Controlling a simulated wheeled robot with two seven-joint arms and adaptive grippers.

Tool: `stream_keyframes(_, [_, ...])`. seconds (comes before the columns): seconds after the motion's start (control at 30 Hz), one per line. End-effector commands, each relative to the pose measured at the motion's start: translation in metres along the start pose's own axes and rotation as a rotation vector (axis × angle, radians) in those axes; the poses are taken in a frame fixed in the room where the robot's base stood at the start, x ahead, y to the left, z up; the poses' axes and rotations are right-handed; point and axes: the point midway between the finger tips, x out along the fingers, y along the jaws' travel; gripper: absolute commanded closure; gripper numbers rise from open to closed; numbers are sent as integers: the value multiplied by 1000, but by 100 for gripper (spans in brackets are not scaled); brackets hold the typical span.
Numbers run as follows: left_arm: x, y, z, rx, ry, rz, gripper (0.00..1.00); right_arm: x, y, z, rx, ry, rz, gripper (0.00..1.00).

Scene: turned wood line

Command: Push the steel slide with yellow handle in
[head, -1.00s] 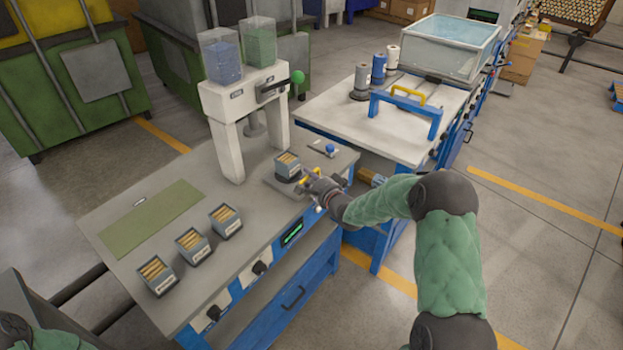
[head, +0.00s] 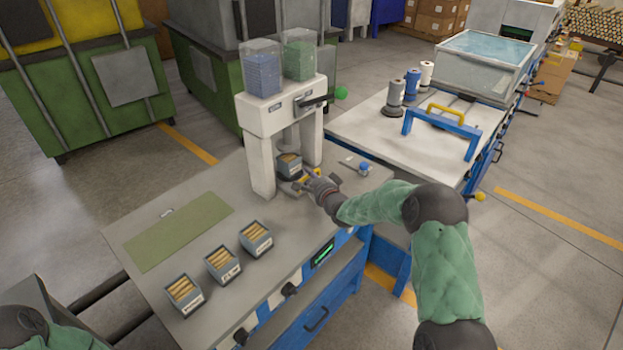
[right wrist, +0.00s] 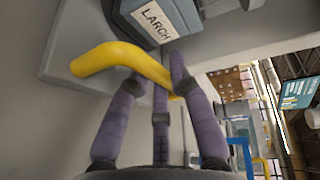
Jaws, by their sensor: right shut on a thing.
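The steel slide (head: 284,187) lies on the bench at the foot of the white two-legged press (head: 262,125). Its yellow handle (right wrist: 95,60) shows clearly in the right wrist view, with the grey plate behind it. A grey box (head: 289,166) with wooden pieces sits on the slide, between the press legs; its label reads LARCH in the right wrist view (right wrist: 155,20). My right gripper (right wrist: 155,85) is shut on the yellow handle, its fingers around the bar. In the head view the right gripper (head: 312,182) is at the slide's front end. My left gripper is out of view.
Three similar boxes of wooden pieces (head: 222,262) stand in a row along the bench front. A green mat (head: 178,232) lies behind them. A blue knob (head: 364,168) is right of the press. A white-topped table (head: 370,130) with a blue frame stands beyond.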

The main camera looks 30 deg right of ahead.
Motion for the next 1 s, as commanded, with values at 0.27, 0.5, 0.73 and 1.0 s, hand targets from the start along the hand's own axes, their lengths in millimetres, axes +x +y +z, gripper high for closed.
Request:
stream_keyframes(0.27, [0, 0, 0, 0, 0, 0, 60, 2, -4, 1, -2, -1, -7, 76])
stream_keyframes(0.5, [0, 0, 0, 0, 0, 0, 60, 1, -3, 0, -1, 0, -6, 54])
stream_keyframes(0.73, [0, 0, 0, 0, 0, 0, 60, -2, -2, 0, -1, 0, -4, 54])
stream_keyframes(1.0, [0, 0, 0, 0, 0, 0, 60, -33, -3, 0, 0, 1, -4, 54])
